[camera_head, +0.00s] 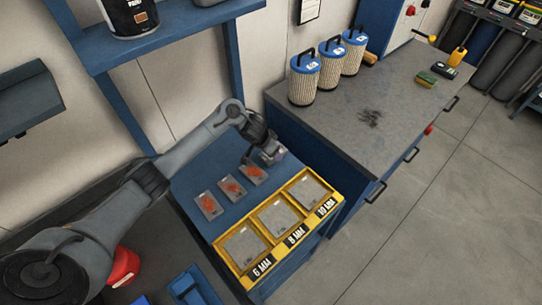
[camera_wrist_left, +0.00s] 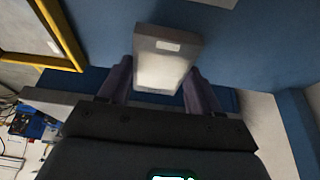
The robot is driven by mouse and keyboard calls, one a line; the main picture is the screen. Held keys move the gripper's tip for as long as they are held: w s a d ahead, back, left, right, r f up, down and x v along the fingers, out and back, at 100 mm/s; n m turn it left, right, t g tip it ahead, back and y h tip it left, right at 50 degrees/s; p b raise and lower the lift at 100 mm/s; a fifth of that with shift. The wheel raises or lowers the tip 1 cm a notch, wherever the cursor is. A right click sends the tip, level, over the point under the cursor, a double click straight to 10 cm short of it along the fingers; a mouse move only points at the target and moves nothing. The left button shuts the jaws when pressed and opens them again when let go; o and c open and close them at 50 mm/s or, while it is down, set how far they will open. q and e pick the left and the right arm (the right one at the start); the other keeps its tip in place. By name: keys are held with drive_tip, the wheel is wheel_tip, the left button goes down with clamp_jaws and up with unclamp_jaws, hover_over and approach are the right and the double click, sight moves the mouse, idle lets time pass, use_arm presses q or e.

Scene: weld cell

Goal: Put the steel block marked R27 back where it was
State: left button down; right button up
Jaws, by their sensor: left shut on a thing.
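My left gripper (camera_head: 268,156) is shut on a grey steel block above the blue bench top, near its back right. In the left wrist view the steel block (camera_wrist_left: 165,62) sits between the two fingers of the left gripper (camera_wrist_left: 163,84). A small pale label shows on its face, but I cannot read any mark. Three flat grey plates with red-orange marks, left (camera_head: 209,205), middle (camera_head: 231,187) and right (camera_head: 253,173), lie in a row on the bench. Their marks are too small to read. My right gripper is out of view.
A yellow tray (camera_head: 262,279) with three grey-floored compartments, labelled 6 MM, 8 MM and 10 MM, lies along the bench front. A blue cabinet with a grey top (camera_head: 385,120) stands to the right, carrying several filters and small items. A red object (camera_head: 123,267) is at lower left.

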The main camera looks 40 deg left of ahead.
use_arm(q)
wheel_tip(320, 180, down, 3)
drive_tip(key=shift+r, duration=0.2)
drive_tip(key=shift+f, duration=0.1)
drive_tip(key=shift+c, duration=1)
unclamp_jaws()
drive_tip(key=shift+f, duration=0.1)
